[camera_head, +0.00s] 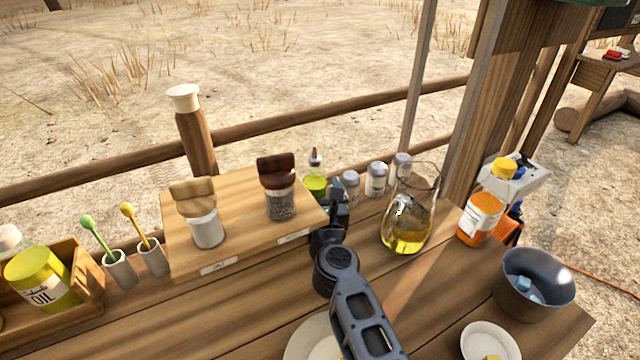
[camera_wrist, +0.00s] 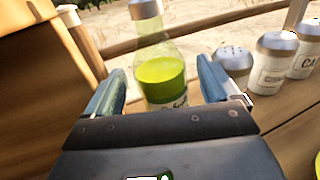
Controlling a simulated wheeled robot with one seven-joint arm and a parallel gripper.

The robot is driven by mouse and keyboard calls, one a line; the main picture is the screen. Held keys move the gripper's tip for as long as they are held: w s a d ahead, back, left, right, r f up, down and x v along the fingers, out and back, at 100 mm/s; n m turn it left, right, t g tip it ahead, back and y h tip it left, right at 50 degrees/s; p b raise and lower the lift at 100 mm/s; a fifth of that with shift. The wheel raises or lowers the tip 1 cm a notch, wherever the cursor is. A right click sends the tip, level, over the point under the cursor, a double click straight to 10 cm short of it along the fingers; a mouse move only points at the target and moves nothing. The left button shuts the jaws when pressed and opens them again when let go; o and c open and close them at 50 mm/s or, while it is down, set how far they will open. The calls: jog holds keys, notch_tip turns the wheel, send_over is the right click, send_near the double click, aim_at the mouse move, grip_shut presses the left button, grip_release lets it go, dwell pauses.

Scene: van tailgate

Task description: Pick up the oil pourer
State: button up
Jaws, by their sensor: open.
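The oil pourer (camera_head: 316,184) is a small clear bottle with green-yellow oil and a metal pourer top. It stands upright at the back of the wooden table, just right of the raised wooden board. In the wrist view the bottle (camera_wrist: 162,80) shows between and beyond the fingers, its top cut off by the frame edge. My gripper (camera_wrist: 160,92) is open, with one finger on each side of the bottle in the picture. I cannot tell whether either finger touches it. In the head view my arm and gripper (camera_head: 333,205) hide the bottle's lower part.
Several metal-capped shakers (camera_head: 376,180) stand close right of the bottle. A glass pitcher (camera_head: 408,225) with yellow liquid is further right, near an orange bottle (camera_head: 480,218). The raised board (camera_head: 240,222) with two grinders or jars is close on the left. A wooden rail (camera_head: 330,118) runs behind.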

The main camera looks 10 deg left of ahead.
jog(key=shift+r, duration=0.1)
jog(key=shift+c, duration=0.5)
jog(key=c, duration=1.3)
jog(key=shift+r, duration=0.1)
